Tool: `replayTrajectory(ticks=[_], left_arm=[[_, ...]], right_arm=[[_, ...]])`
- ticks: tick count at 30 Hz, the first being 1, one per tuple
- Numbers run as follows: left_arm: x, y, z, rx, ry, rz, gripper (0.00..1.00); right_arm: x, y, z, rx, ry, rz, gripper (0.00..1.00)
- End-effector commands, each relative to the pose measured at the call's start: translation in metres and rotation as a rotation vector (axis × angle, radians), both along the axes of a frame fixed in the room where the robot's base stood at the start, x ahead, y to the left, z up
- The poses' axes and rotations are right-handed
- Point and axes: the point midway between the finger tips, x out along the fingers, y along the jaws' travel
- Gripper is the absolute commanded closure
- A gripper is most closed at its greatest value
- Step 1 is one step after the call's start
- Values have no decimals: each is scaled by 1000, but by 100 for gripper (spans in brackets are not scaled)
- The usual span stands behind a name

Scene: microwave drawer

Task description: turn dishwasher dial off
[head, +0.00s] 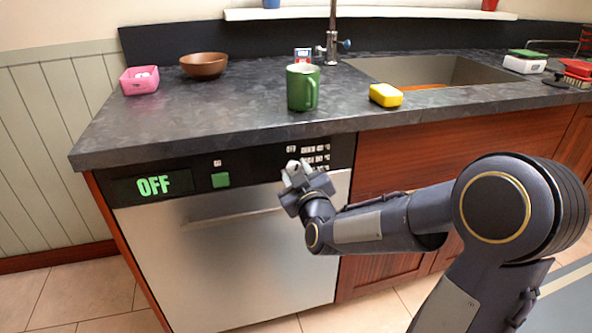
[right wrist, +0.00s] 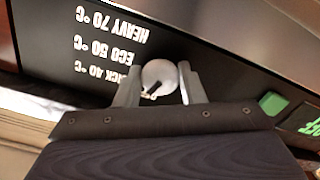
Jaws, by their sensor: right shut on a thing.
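The dishwasher (head: 235,245) has a black control strip along its top. Its display (head: 152,185) at the left reads "OFF" in green. My right gripper (head: 296,172) is at the right part of the strip, in front of the dial. In the right wrist view my gripper (right wrist: 163,88) is shut on the round, pale dial (right wrist: 160,72), one finger on each side. The dial's dark pointer mark points toward the lower left there, away from the printed program labels (right wrist: 105,45). In the head view my gripper mostly hides the dial. My left gripper is not in view.
A green button (head: 220,180) sits on the strip left of the dial and also shows in the right wrist view (right wrist: 272,103). The door handle (head: 230,214) runs below. A green mug (head: 301,87) and yellow sponge (head: 385,95) stand on the counter above.

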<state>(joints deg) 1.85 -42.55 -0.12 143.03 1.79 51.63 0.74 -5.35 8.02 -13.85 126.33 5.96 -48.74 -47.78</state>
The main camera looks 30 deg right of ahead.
Motion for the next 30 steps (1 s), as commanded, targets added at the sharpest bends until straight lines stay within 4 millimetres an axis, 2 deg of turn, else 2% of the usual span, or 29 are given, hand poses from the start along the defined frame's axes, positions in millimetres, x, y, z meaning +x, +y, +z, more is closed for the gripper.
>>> replayTrajectory(ticks=[13,30], left_arm=[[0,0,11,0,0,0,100],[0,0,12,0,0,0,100]], right_arm=[[0,0,1,-276,67,0,87],[0,0,0,-343,83,1,87]])
